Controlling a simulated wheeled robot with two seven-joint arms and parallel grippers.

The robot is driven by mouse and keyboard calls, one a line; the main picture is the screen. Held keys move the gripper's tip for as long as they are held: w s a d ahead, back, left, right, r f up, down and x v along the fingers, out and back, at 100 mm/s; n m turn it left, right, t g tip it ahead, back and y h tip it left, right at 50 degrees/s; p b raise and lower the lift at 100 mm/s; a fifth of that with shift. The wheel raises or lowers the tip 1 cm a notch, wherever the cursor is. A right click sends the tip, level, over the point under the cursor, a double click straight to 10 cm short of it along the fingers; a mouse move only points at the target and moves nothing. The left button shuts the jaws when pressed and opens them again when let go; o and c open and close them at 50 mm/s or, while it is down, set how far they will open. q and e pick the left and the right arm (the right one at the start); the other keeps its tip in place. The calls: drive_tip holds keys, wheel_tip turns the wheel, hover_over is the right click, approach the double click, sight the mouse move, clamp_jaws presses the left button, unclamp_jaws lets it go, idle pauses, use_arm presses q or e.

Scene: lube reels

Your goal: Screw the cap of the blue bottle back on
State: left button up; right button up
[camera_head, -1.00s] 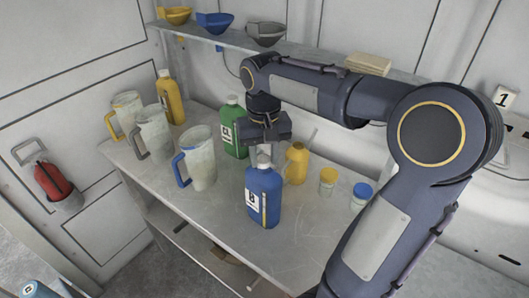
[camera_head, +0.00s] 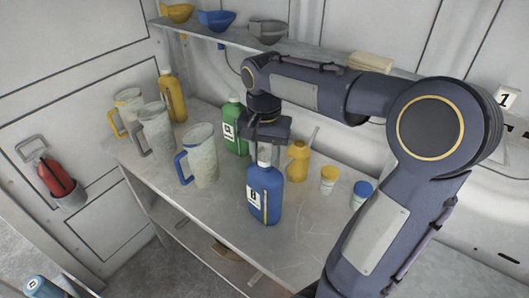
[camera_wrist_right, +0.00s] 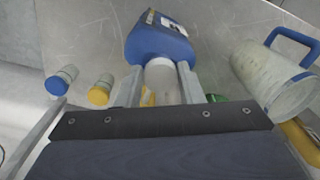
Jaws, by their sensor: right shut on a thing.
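The blue bottle (camera_head: 265,193) stands upright on the metal table, a white label on its side. Its pale cap (camera_wrist_right: 162,78) sits at the neck, in line with the bottle, in the right wrist view. My right gripper (camera_head: 265,150) points down from above the bottle. In the wrist view its two fingers (camera_wrist_right: 159,84) lie on either side of the cap, shut on it. The thread between cap and neck is hidden, so I cannot tell how tight it sits. My left gripper is not in view.
A green bottle (camera_head: 234,128) stands close behind the gripper, with a yellow oil can (camera_head: 298,162) to its right. Two small jars (camera_head: 328,181) stand farther right. A jug with a blue handle (camera_head: 203,160) is to the left. The table (camera_head: 315,222) is clear at front right.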

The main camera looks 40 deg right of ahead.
drive_tip(key=m, duration=0.2)
drive_tip(key=shift+w+m, duration=0.1)
drive_tip(key=shift+m, duration=0.2)
drive_tip(key=shift+m+p, duration=0.3)
drive_tip(key=shift+m, duration=0.8)
drive_tip(key=shift+a+m, duration=0.1)
drive_tip(key=shift+m, duration=0.6)
drive_tip(key=m, duration=0.3)
drive_tip(key=shift+w+m+p, duration=0.15)
drive_tip(key=shift+m+p, duration=0.25)
drive_tip(key=m, duration=0.4)
drive_tip(key=shift+w+m+p, duration=0.15)
drive_tip(key=shift+m+p, duration=0.25)
drive_tip(key=shift+f, duration=0.1)
